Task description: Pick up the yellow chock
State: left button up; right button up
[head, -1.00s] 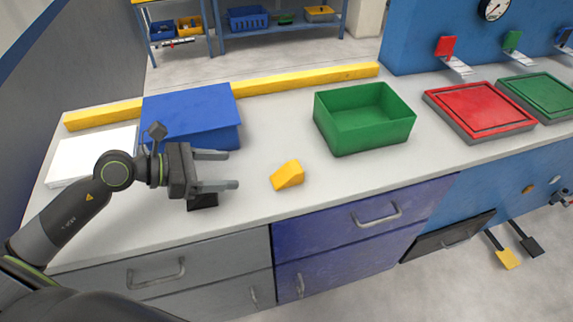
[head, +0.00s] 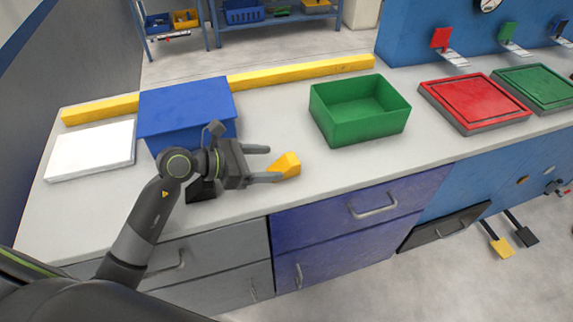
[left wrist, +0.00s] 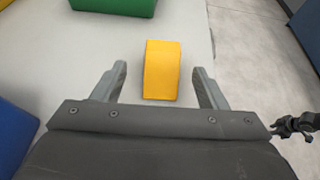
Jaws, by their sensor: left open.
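The yellow chock (head: 288,165) is a small wedge lying on the light grey worktop, left of the green bin. My left gripper (head: 272,163) is open, with its fingertips at the chock's left side in the head view. In the left wrist view, the chock (left wrist: 162,70) is ahead of and partly between the two spread fingers (left wrist: 160,84). A gap shows on each side, so the fingers do not grip it.
A green open bin (head: 360,128) stands right of the chock. A blue box (head: 187,110), a white panel (head: 92,150) and a small black block (head: 204,192) are on the left. A yellow bar (head: 300,74) runs along the back. Red (head: 473,101) and green (head: 538,87) trays lie at the right.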

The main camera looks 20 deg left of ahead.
aim_at(285, 162)
pick_arm(q)
jog(key=shift+p+x, duration=0.45)
jog(key=shift+x, duration=2.55)
jog(key=shift+s+d, duration=0.1)
jog(key=shift+d, duration=0.05)
jog(key=c, duration=1.1)
